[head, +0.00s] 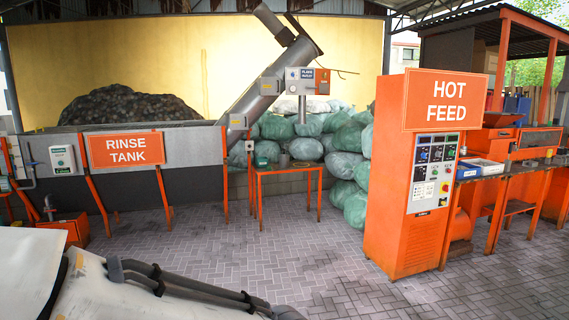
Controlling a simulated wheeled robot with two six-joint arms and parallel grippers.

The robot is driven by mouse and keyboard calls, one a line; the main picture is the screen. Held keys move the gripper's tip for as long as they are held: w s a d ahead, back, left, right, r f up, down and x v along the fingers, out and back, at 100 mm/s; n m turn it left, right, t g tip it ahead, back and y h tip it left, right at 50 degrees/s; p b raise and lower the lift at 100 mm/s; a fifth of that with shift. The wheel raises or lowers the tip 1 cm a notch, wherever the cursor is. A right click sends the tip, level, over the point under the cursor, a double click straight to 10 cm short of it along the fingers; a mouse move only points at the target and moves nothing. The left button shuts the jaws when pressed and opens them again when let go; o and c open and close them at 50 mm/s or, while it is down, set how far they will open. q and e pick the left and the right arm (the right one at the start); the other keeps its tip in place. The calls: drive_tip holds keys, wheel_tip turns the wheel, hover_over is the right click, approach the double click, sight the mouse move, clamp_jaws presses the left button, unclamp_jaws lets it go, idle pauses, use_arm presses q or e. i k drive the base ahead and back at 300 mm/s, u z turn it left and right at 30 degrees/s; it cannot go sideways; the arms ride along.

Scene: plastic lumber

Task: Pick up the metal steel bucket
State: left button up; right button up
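A small grey metal-looking container (284,160), likely the steel bucket, stands upright on the orange table (289,169) in the middle of the head view. It is far off and too small to show its handle or what is inside. A small green object (262,161) is to its left on the same table. Neither of my grippers is in view.
Paved floor (240,258) lies open before the table. The orange HOT FEED cabinet (413,180) stands to the right, the RINSE TANK (190,150) to the left. Green sacks (346,165) are piled behind. A pale bulk with dark pipes (100,300) fills the near left.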

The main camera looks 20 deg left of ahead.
sight(283, 159)
drive_tip(key=u, duration=0.3)
drive_tip(key=i, duration=2.65)
drive_tip(key=u, duration=0.4)
drive_tip(key=i, duration=4)
drive_tip(key=z, duration=0.25)
drive_tip(key=i, duration=1.7)
drive_tip(key=z, duration=0.1)
